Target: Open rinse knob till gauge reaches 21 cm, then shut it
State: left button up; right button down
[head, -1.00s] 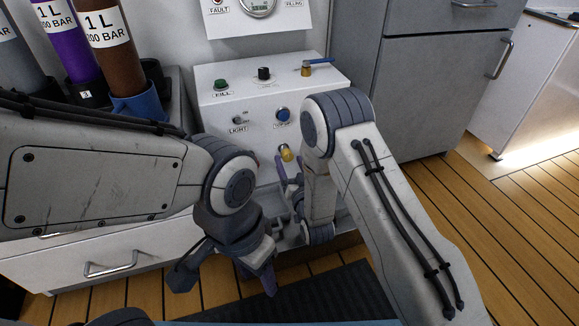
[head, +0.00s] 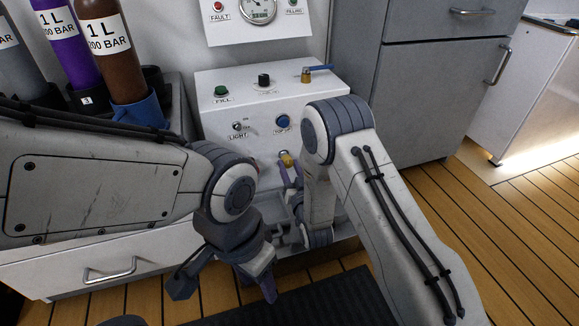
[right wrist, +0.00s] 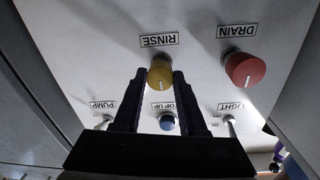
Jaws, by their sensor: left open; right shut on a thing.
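The yellow rinse knob (head: 287,159) is low on the front of the white control box in the head view, partly covered by my right gripper (head: 289,178). In the right wrist view the rinse knob (right wrist: 160,73) sits between the two dark fingers of my right gripper (right wrist: 160,82), under an upside-down RINSE label. The right gripper is shut on it. My left gripper (head: 226,284) is open and empty, low in front of the box.
The red drain knob (right wrist: 246,69) is beside the rinse knob. Cylinders (head: 103,45) stand left. Open wooden floor (head: 500,225) lies right.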

jog(key=n+p, duration=0.3)
jog(key=n, duration=0.2)
jog(key=shift+s, duration=0.1)
jog(key=n+p, duration=0.3)
jog(key=n, duration=0.1)
jog(key=shift+n, duration=0.3)
jog(key=n+y+p, duration=0.1)
jog(key=n+p, duration=0.3)
jog(key=n, duration=0.1)
jog(key=shift+n, duration=0.3)
jog(key=shift+f+n+p, duration=0.1)
jog(key=shift+n+p, duration=1.05)
jog(key=shift+n, duration=0.75)
jog(key=shift+c, duration=2.3)
grip_release()
